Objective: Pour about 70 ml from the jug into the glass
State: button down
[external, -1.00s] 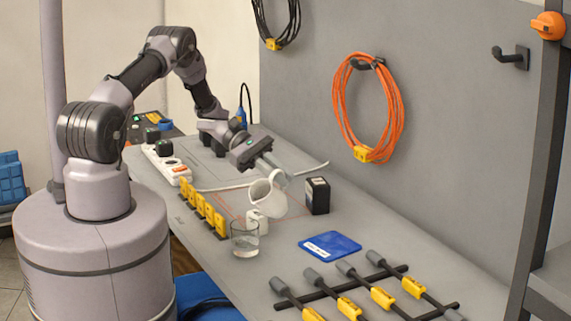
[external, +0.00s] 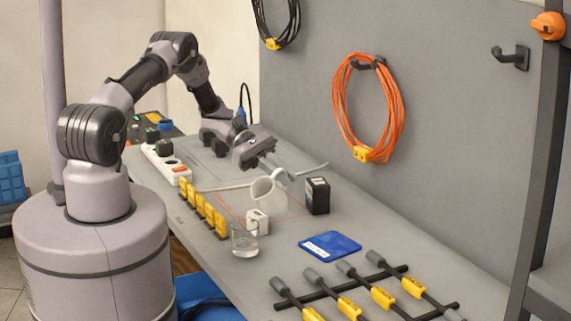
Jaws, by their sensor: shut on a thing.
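The white jug (external: 270,199) is in my gripper (external: 283,178), which is shut on it at its far side. The jug is tilted slightly, with its mouth toward the glass, and is held just above or at the bench; I cannot tell if it touches. The clear glass (external: 245,241) stands upright on the bench, in front and to the left of the jug. It holds some clear liquid low down. No stream shows between jug and glass. The liquid level inside the jug cannot be seen.
A small white block (external: 257,221) stands right behind the glass. A black box (external: 317,196) is close to the jug's right. Yellow clips (external: 203,208) line the left. A blue pad (external: 330,245) and a rack of rods (external: 360,290) lie in front.

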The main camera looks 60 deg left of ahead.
jog(key=w+a+f+n+g+h+b, duration=0.1)
jog(key=w+a+f+n+g+b, duration=0.1)
jog(key=b, duration=1.1)
jog(key=w+f+n+g, duration=0.1)
jog(key=w+n, duration=0.1)
jog(key=w, duration=0.1)
jog(key=shift+f+h, duration=0.25)
jog(key=shift+h, duration=0.05)
jog(key=shift+r, duration=0.2)
